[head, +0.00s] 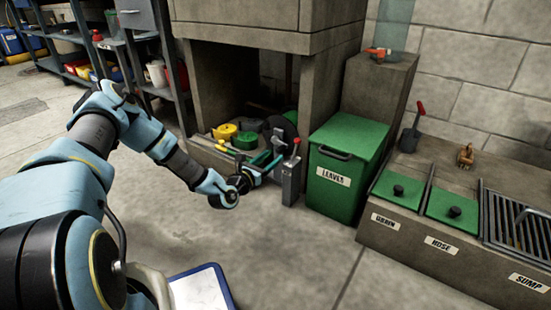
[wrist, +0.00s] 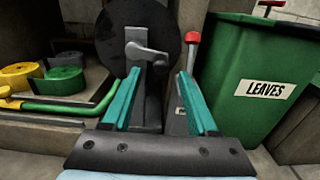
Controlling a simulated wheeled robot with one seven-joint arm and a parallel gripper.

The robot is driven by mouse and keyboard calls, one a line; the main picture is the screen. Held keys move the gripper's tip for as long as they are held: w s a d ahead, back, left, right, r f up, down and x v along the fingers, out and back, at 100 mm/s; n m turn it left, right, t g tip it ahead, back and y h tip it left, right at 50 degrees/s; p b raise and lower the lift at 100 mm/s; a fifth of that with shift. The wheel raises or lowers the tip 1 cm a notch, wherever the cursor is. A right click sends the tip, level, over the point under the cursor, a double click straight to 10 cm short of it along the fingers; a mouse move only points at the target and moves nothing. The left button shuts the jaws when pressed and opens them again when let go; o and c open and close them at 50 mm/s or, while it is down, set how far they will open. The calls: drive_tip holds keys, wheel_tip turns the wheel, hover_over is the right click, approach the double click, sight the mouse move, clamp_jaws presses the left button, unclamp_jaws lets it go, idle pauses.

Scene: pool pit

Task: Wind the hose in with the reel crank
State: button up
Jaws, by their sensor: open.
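The hose reel (wrist: 138,30) shows in the wrist view as a dark upright disc with a grey metal crank (wrist: 147,50) on its front. In the head view the reel (head: 283,128) is partly hidden behind my gripper (head: 266,161) at the opening of a concrete alcove. My gripper (wrist: 158,76) is open, its two teal fingers pointing at the reel. The crank appears between and beyond the fingertips, and nothing is held. A green hose (wrist: 65,107) with a yellow end lies left of the fingers. How it joins the reel is hidden.
A grey post with a red-knobbed lever (wrist: 193,38) stands close right of the reel. The green LEAVES bin (head: 343,175) is right of it. Yellow coils (head: 225,131) lie in the alcove. Lidded DRAIN and HOSE compartments (head: 452,211) are further right. Open floor lies in front.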

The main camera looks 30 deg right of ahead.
sight(277, 152)
drive_tip(key=shift+b+x, duration=0.4)
drive_tip(key=shift+x, duration=1.3)
clamp_jaws()
